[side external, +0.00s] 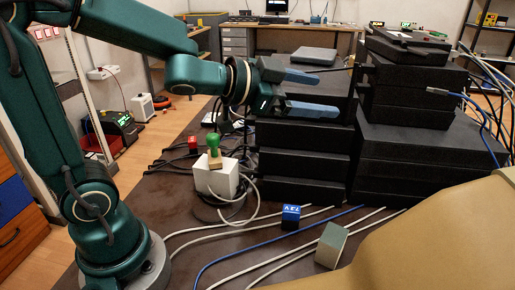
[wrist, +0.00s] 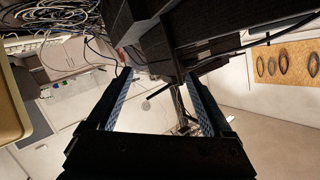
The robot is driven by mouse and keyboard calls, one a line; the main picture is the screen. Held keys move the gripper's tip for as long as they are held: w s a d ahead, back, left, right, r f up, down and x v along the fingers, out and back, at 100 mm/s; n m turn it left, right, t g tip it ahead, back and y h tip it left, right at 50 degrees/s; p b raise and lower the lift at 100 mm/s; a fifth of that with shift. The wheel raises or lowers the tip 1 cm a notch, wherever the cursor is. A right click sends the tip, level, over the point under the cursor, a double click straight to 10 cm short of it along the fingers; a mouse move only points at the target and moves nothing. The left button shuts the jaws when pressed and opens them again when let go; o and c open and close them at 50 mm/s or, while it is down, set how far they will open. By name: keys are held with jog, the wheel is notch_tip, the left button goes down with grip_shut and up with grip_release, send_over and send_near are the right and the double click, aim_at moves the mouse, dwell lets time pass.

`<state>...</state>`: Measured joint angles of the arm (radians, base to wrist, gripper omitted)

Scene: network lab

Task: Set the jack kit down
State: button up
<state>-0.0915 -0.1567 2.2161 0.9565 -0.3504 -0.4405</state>
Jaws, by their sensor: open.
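My gripper (side external: 328,95) is open, its two blue-grey fingers pointing right in front of the stacked black boxes. In the wrist view, nothing shows between the spread fingers (wrist: 159,76). I cannot tell for sure which thing is the jack kit. A flat grey case (side external: 305,56) lies on top of the black stack, behind the gripper. A small blue cube with white marks (side external: 291,217) and a grey-green block (side external: 331,245) stand on the dark table, below the gripper and apart from it.
Black box stacks (side external: 303,163) rise close beside the gripper. Loose cables (side external: 240,262) cross the table. A large tan rounded shape (side external: 440,245) fills the front right.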

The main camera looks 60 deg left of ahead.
jog(key=s+a+f+n+g+y, duration=0.1)
jog(key=s+a+n+g+y, duration=0.1)
jog(key=s+a+n+y, duration=0.4)
jog(key=s+d+f+n+g+h, duration=0.1)
jog(key=s+d+f+g, duration=0.1)
jog(key=s+f+g, duration=0.3)
jog(key=n+g+h, duration=0.2)
jog(key=n+g, duration=0.3)
jog(key=g, duration=0.1)
send_near(335, 234)
jog(key=a, duration=0.3)
jog(key=shift+g, duration=0.8)
jog(key=d+f, duration=0.1)
jog(key=f, duration=0.1)
jog(key=w+d+f, duration=0.1)
jog(key=f, duration=0.1)
jog(key=d+f, duration=0.1)
jog(key=f, duration=0.1)
jog(key=shift+w+f, duration=0.15)
jog(key=shift+f, duration=0.25)
jog(key=shift+m, duration=0.3)
jog(key=shift+d+f, duration=0.1)
jog(key=shift+f, duration=2.7)
